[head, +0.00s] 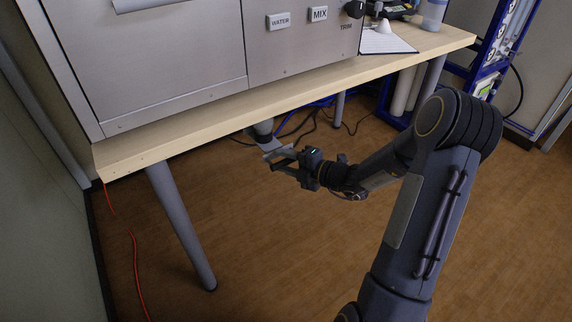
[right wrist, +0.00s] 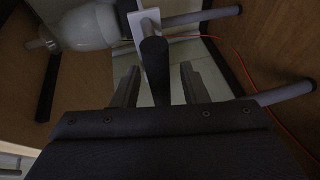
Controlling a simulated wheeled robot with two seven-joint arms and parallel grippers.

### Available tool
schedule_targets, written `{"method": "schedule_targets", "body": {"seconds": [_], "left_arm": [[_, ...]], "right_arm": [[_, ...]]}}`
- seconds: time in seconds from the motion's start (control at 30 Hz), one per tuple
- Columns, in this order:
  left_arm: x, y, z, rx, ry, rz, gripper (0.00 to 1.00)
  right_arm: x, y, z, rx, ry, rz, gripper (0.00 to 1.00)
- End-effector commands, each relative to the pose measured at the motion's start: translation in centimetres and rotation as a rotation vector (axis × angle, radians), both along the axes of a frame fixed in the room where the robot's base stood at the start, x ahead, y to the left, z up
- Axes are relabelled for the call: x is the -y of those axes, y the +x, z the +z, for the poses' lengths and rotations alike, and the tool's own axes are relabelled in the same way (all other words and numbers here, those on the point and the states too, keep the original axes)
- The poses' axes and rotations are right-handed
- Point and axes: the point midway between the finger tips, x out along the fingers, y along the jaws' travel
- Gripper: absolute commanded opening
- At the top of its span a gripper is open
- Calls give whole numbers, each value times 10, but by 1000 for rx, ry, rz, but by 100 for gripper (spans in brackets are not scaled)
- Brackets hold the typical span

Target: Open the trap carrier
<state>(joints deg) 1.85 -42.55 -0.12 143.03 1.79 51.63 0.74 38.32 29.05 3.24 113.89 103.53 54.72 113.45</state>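The part under the bench that I take for the trap carrier shows in the head view as a grey piece (head: 263,130) hanging below the bench edge. My right gripper (head: 279,156) is just below it. In the right wrist view a dark bar (right wrist: 155,65) runs from a pale bracket (right wrist: 145,22) to between the fingers of my right gripper (right wrist: 160,85). The fingers are apart, with a gap on each side of the bar. The bar's near end is hidden behind the gripper body. My left gripper is not in view.
The wooden bench top (head: 200,124) lies above my right gripper and carries the metal analyser (head: 300,50). A grey bench leg (head: 181,225) stands to the left. A whitish rounded vessel (right wrist: 90,28) is beside the bracket. An orange cable (head: 136,265) runs on the floor.

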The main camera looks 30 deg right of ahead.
Motion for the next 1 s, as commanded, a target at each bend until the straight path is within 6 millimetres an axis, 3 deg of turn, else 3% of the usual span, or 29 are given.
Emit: {"method": "schedule_targets", "body": {"seconds": [0.2, 0.53, 0.83, 1.0], "left_arm": [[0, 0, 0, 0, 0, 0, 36], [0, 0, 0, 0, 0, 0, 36], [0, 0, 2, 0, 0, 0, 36], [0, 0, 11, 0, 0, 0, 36]], "right_arm": [[0, 1, 0, 0, 0, 0, 40], [0, 0, 0, 0, -1, 0, 0], [0, -2, 0, -1, -2, 0, 0], [1, -16, 2, -4, 0, -1, 0]]}}
